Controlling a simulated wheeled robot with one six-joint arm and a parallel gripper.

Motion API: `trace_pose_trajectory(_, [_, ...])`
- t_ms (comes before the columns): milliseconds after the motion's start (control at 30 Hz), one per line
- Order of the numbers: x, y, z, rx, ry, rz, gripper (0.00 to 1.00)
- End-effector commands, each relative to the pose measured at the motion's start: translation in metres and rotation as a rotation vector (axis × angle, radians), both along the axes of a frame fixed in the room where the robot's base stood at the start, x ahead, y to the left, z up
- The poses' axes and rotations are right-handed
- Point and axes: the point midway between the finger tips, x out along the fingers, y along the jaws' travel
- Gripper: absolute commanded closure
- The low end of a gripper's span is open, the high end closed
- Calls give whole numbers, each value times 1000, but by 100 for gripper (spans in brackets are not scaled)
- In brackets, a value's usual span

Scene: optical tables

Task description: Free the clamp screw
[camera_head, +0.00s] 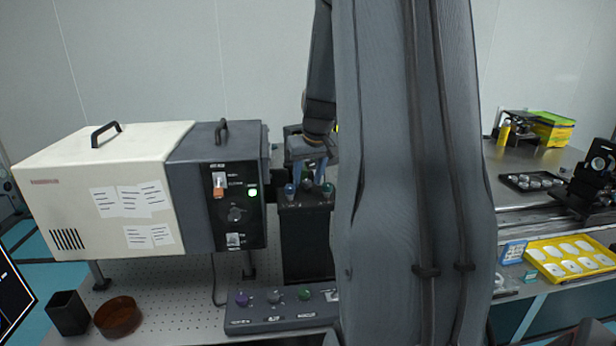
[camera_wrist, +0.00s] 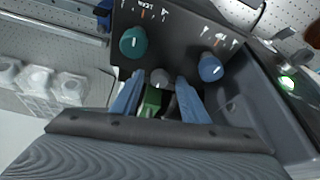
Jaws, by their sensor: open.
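My gripper (camera_wrist: 160,79) is open, its two blue fingers pointing at the top panel of a black box (camera_wrist: 173,20). A small grey knob (camera_wrist: 160,77) shows between the fingertips; I cannot tell whether they touch it, or for sure that it is the clamp screw. A teal knob (camera_wrist: 133,42) and a blue knob (camera_wrist: 211,68) stand on either side. A green part (camera_wrist: 151,101) shows between the fingers, partly hidden. In the head view, my gripper (camera_head: 308,176) reaches down over the black box (camera_head: 305,240), beside the lamp housing (camera_head: 110,195).
A control strip (camera_head: 270,316) with purple, grey and green knobs lies in front of the box. A black cup (camera_head: 68,313) and a brown dish (camera_head: 117,317) stand at left. A yellow tray (camera_head: 572,258) is at right. My arm hides the middle.

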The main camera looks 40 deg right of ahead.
Motion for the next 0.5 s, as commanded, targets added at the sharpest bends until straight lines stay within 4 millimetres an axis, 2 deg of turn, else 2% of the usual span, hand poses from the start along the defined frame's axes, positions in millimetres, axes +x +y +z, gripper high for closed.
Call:
trace_pose_trajectory(167, [0,0,0,0,0,0,59])
trace_pose_trajectory(400, [0,0,0,0,0,0,100])
trace_pose_trajectory(500, [0,0,0,0,0,0,100])
